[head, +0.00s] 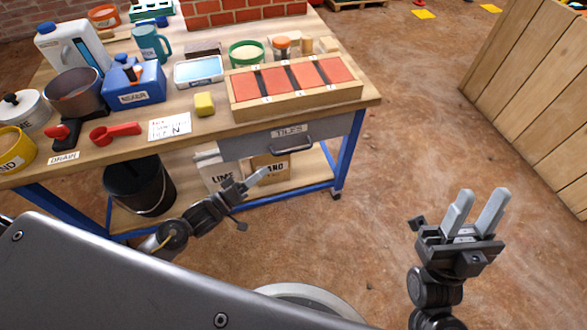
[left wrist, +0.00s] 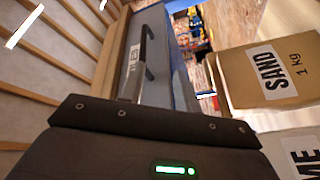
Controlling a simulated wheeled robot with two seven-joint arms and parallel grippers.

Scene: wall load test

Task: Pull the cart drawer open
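The cart drawer (head: 250,147) is a grey front labelled TILES under the wooden top, and it looks closed. Its dark bar handle (head: 291,148) is on the front; the handle also shows in the left wrist view (left wrist: 146,50). My left gripper (head: 262,174) is below and a little left of the handle, apart from it. Its fingers overlap in the head view, but the left wrist view shows them apart with nothing between them. My right gripper (head: 476,208) is open and empty, right of the cart over bare floor.
The cart top (head: 222,117) carries a tile tray (head: 295,93), a yellow sponge (head: 204,104), jugs and pots. A lower shelf holds a black bucket (head: 140,187), a LIME bag (head: 213,172) and a SAND bag (left wrist: 270,72). A wooden panel (head: 535,90) stands right; floor between is free.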

